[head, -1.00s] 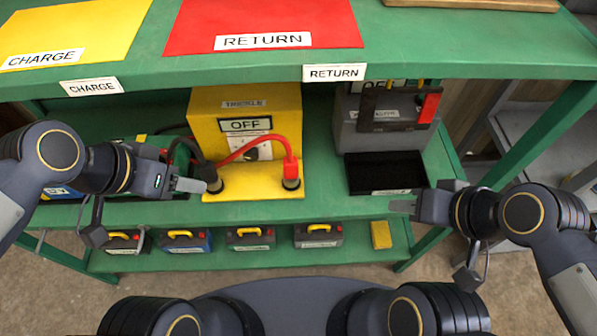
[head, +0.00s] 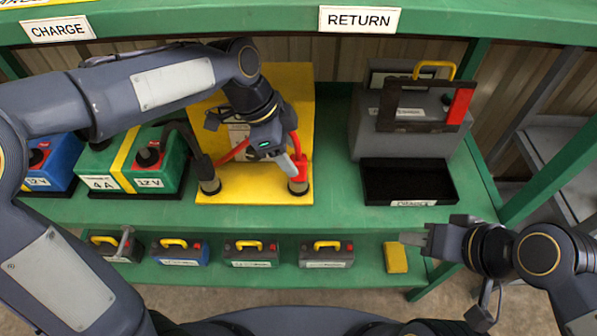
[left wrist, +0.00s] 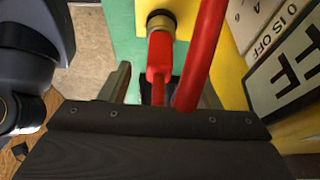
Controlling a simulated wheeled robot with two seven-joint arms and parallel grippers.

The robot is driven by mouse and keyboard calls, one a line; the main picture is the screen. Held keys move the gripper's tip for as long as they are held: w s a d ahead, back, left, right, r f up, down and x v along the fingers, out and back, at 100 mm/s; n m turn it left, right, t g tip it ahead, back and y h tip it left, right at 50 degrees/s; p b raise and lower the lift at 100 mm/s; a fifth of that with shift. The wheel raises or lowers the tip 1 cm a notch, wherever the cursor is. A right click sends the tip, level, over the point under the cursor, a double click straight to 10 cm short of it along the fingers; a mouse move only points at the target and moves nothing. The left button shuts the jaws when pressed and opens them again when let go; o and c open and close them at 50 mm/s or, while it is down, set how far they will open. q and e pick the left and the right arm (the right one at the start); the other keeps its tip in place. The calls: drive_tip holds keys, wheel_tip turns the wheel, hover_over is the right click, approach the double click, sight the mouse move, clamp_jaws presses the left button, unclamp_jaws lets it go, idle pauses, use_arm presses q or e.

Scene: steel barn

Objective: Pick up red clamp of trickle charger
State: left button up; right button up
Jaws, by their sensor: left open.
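The red clamp (head: 299,174) stands upright on a post at the right of the yellow trickle charger's (head: 306,105) front ledge. My left gripper (head: 290,160) is just above and beside it, partly covering the charger face. In the left wrist view the red clamp (left wrist: 159,58) and its thick red cable (left wrist: 203,45) show between the two spread fingers of the left gripper (left wrist: 165,84). The jaws are open; contact cannot be told. The black clamp (head: 206,174) sits on the left post. My right gripper (head: 412,238) is at the shelf's front right, away from the charger; its jaw opening is unclear.
A grey device with a red switch (head: 425,105) and a black tray (head: 410,182) stand to the right. Green (head: 135,160) and blue (head: 52,160) batteries stand left. Several small batteries and a yellow block (head: 396,257) are on the lower shelf. The upper shelf edge (head: 250,28) runs above.

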sight(302, 170)
use_arm(q)
drive_tip(key=b+x, duration=0.1)
drive_tip(key=x, duration=0.5)
drive_tip(key=shift+d+f, duration=0.15)
drive_tip(key=shift+f, duration=0.2)
clamp_jaws()
drive_tip(key=shift+r, duration=0.15)
